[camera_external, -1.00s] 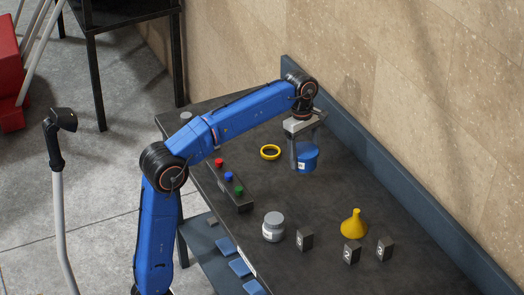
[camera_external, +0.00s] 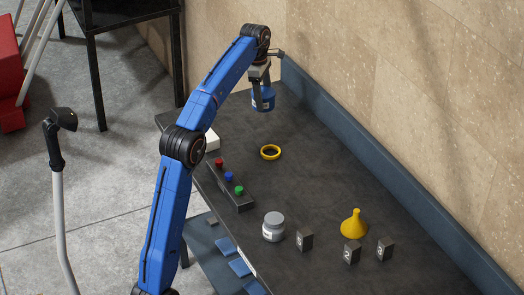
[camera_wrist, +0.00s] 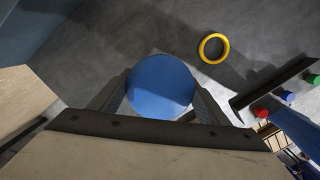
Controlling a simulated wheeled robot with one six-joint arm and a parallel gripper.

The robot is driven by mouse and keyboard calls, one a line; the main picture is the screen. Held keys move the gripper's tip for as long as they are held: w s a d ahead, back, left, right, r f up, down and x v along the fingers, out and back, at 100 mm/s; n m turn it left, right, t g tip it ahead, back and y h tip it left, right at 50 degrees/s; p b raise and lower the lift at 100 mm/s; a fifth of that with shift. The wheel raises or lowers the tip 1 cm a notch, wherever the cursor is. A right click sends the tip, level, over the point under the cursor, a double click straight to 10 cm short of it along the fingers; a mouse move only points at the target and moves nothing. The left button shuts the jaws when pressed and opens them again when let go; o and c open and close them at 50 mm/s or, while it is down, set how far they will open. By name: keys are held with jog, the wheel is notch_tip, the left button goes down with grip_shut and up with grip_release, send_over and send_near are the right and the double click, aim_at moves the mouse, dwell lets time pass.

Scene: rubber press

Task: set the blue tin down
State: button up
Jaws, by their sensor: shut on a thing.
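The blue tin (camera_external: 262,101) is between the fingers of my gripper (camera_external: 262,96), which is shut on it. In the external view it is held over the far end of the dark table (camera_external: 330,190), near the wall side. It looks raised above the table top. The wrist view shows the tin's round blue top (camera_wrist: 160,86) between both fingers of my gripper (camera_wrist: 158,98). The fingers cover part of its sides.
A yellow ring (camera_external: 270,152) lies on the table, near a block with red, blue and green buttons (camera_external: 232,190). A grey-lidded jar (camera_external: 273,228), a yellow funnel (camera_external: 353,226) and numbered blocks (camera_external: 352,252) stand closer. A pale box (camera_external: 211,139) is at the left edge. The middle is clear.

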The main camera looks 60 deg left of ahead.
jog(key=s+a+n, duration=0.2)
jog(key=s+a, duration=0.2)
jog(key=a, duration=0.8)
jog(key=shift+s+f, duration=0.1)
jog(key=shift+f, duration=5.2)
jog(key=shift+f, duration=0.1)
jog(key=o, duration=1.6)
jog(key=shift+c, duration=0.2)
notch_tip(320, 180, up, 12)
jog(key=s, duration=0.1)
jog(key=shift+a, duration=0.45)
jog(key=shift+s, duration=0.1)
